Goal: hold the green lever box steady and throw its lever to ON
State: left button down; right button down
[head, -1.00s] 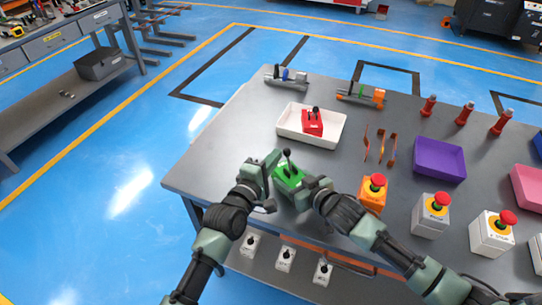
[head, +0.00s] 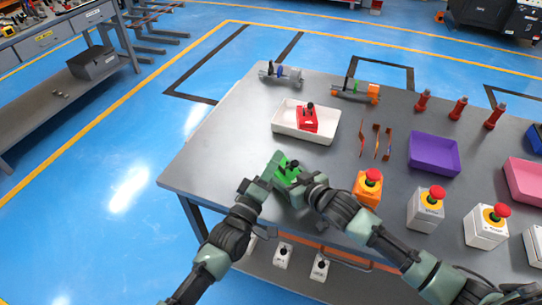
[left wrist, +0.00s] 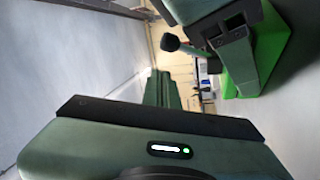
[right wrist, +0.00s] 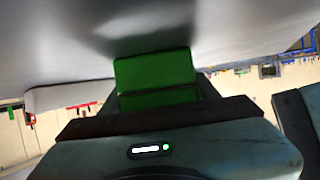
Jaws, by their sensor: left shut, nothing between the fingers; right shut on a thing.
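The green lever box (head: 287,178) is near the front edge of the grey table, partly hidden by my grippers. My right gripper (head: 299,186) is shut on it from the right; the green box (right wrist: 155,75) also shows between its fingers in the right wrist view. My left gripper (head: 274,165) is shut and empty, at the left of the box close to the lever. Any contact is unclear.
A white tray (head: 278,132) holding a red lever box (head: 307,119) stands behind. An orange-based emergency button (head: 368,188) is close on the right, with a purple bin (head: 434,155) beyond. Bent copper strips (head: 376,140) lie between. The table's left part is clear.

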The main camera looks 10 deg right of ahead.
jog(key=shift+d, duration=0.1)
pick_arm(q)
jog(key=s+a+f, duration=0.1)
jog(key=s+a, duration=0.4)
jog(key=a, duration=0.4)
jog(key=shift+s+a+f, duration=0.2)
jog(key=shift+s+f, duration=0.2)
pick_arm(e)
jog(key=shift+c, duration=1.6)
grip_release()
